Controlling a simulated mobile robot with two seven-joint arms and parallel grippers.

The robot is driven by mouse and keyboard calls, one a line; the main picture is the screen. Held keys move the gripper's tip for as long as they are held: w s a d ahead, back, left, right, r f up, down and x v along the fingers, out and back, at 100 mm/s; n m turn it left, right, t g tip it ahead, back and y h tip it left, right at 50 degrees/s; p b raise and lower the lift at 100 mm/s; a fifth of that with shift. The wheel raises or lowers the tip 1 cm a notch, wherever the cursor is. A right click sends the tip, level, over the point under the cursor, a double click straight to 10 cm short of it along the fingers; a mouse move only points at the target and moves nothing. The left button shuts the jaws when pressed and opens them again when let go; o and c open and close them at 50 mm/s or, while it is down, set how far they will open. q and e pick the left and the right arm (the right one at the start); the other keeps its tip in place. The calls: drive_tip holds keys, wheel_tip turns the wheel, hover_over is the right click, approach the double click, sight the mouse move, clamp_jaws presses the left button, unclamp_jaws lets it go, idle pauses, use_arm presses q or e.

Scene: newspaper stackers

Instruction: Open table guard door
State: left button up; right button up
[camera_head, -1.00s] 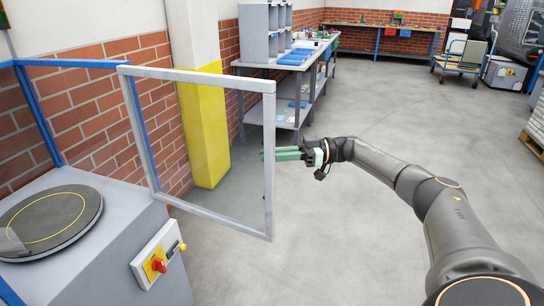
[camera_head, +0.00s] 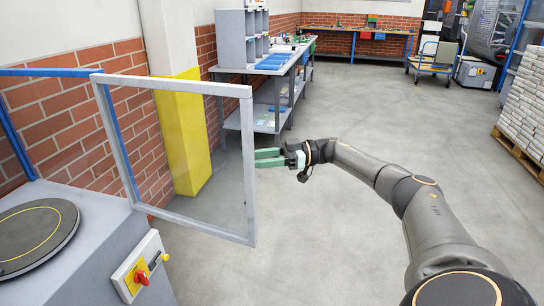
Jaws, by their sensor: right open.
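The table guard door (camera_head: 247,170) is a clear pane in a light grey frame. It stands swung out from the grey machine table (camera_head: 105,225), over open floor. A blue guard frame (camera_head: 50,72) runs behind the table top. My right gripper (camera_head: 258,158), with green fingers, is open at the door's free right edge. The fingertips reach close to the upright bar; I cannot tell whether they touch it. My left gripper is not in view.
A round black turntable (camera_head: 38,235) sits on the table, with a red and yellow switch (camera_head: 139,275) on its front. A yellow and white pillar (camera_head: 183,130) stands behind the door. A grey workbench (camera_head: 270,85) is farther back. Stacked newspapers (camera_head: 525,110) stand on the right. The middle floor is clear.

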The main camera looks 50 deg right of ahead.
use_arm(q)
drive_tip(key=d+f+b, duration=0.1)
drive_tip(key=b, duration=0.1)
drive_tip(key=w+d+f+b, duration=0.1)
drive_tip(key=b, duration=0.1)
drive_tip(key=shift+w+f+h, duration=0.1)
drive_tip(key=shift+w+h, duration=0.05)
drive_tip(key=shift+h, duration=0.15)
use_arm(e)
drive_tip(key=v, duration=1.1)
drive_tip(key=shift+s+d, duration=0.2)
drive_tip(key=shift+d, duration=0.05)
